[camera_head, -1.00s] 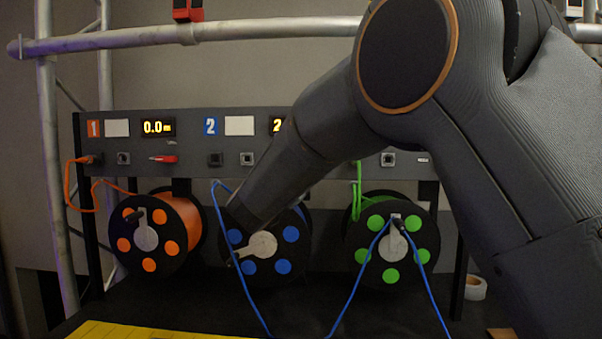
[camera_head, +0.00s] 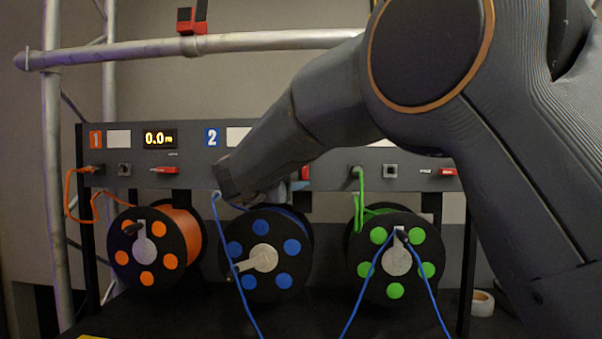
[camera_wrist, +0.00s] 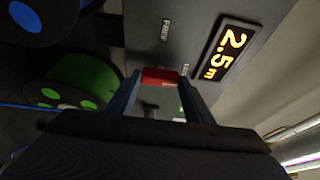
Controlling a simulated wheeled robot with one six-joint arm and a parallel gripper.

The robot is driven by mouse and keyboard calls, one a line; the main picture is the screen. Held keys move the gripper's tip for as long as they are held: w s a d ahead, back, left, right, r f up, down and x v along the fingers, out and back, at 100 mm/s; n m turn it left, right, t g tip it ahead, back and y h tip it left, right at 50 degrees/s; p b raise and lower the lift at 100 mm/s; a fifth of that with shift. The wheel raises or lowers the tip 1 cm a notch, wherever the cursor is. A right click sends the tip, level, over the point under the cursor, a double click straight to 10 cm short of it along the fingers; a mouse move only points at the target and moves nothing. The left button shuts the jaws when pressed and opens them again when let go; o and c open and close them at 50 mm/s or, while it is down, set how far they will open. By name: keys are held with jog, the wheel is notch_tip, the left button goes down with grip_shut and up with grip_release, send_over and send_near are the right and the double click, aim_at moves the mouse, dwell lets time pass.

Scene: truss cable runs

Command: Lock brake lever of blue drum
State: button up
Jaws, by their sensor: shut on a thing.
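The blue drum (camera_head: 262,226) is the middle one under the panel, with a pale crank on its face. Its red brake lever (camera_head: 305,173) shows partly in the head view, the rest hidden by my arm. In the wrist view the red lever (camera_wrist: 160,77) lies between the two fingers of my gripper (camera_wrist: 160,90), which is shut on it. The lever is beside a small printed label; I cannot tell whether it is locked. In the head view my gripper is mostly hidden behind my forearm.
The orange drum (camera_head: 155,245) stands left and the green drum (camera_head: 395,255) right. Blue cable (camera_head: 357,290) hangs in front of the green drum. The display (camera_wrist: 226,52) reads 2.5 m. A metal truss tube (camera_head: 270,41) crosses above the panel (camera_head: 200,178).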

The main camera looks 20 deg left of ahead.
dwell(0.6)
jog(key=o, duration=1)
jog(key=shift+o, duration=0.2)
jog(key=s+a+b, duration=0.1)
jog(key=s, duration=0.6)
jog(key=shift+s+b, duration=0.35)
